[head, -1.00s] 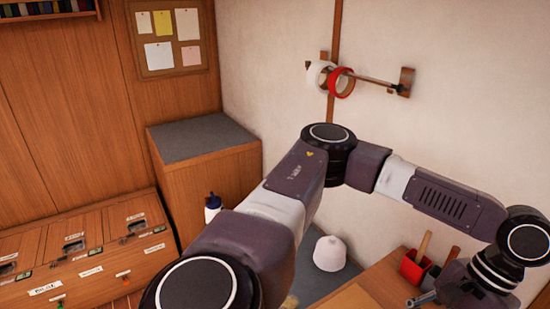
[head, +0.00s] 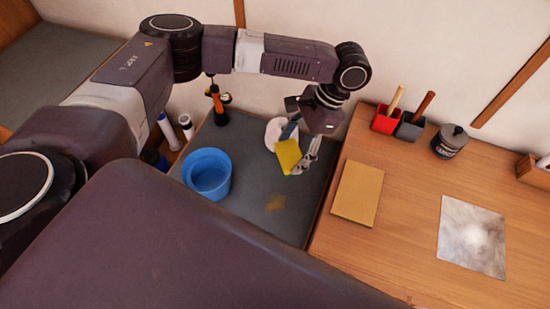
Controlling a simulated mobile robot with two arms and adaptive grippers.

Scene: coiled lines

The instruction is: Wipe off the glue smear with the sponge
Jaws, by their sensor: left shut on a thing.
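My left gripper (head: 301,153) reaches down over the grey surface (head: 252,150) and is shut on the yellow sponge (head: 288,156). The sponge is tilted in its fingers. Whether the sponge touches the surface I cannot tell. The glue smear (head: 275,203) is a tan patch on the same grey surface, nearer to me than the sponge and apart from it. My right gripper is not in view.
A blue bucket (head: 208,175) stands left of the smear. A white rounded thing (head: 276,132) is behind the sponge. The wooden table (head: 400,215) at right holds a tan board (head: 357,193), red (head: 385,121) and dark holders, a dark jar (head: 449,141) and a grey sheet (head: 472,237).

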